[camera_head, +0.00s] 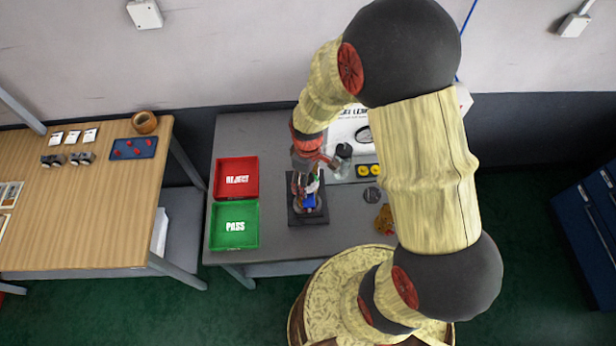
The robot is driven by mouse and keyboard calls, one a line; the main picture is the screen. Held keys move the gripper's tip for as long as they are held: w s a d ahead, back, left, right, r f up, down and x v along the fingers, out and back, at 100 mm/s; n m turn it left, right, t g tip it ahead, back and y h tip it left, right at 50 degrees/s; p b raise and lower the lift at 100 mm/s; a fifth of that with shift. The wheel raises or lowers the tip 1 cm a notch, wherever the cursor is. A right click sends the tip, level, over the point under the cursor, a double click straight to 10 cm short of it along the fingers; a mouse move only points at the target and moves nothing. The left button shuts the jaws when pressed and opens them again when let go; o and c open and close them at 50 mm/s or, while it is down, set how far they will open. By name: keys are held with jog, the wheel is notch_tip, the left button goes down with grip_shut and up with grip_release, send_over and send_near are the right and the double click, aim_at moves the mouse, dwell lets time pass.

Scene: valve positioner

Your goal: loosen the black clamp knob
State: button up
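A dark fixture with a square base plate (296,217) stands on the grey bench, left of its middle. It holds a small assembly (308,199) with blue, white and reddish-brown parts. My gripper (316,168) points down over the back of this fixture, at or just above the assembly. Its fingers are small and partly merge with the parts beneath, so I cannot tell whether they are open or touching anything. The black clamp knob cannot be made out; it may be hidden by the gripper or too small to see.
On the grey bench (260,135), a red REJECT tray (236,168) and green PASS tray (222,240) lie left of the fixture. A black-topped jar (343,151), yellow discs (368,170) and a brown lump (384,219) lie to the right. A wooden table (100,210) stands left.

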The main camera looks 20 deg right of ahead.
jog(key=shift+w+f, duration=0.1)
jog(key=shift+w, duration=0.05)
jog(key=shift+c, duration=0.4)
jog(key=m, duration=0.6)
jog(key=shift+w+m, duration=0.15)
jog(key=shift+m, duration=0.15)
jog(key=m, duration=0.7)
jog(key=shift+c, duration=0.3)
jog(key=c, duration=1.1)
grip_shut()
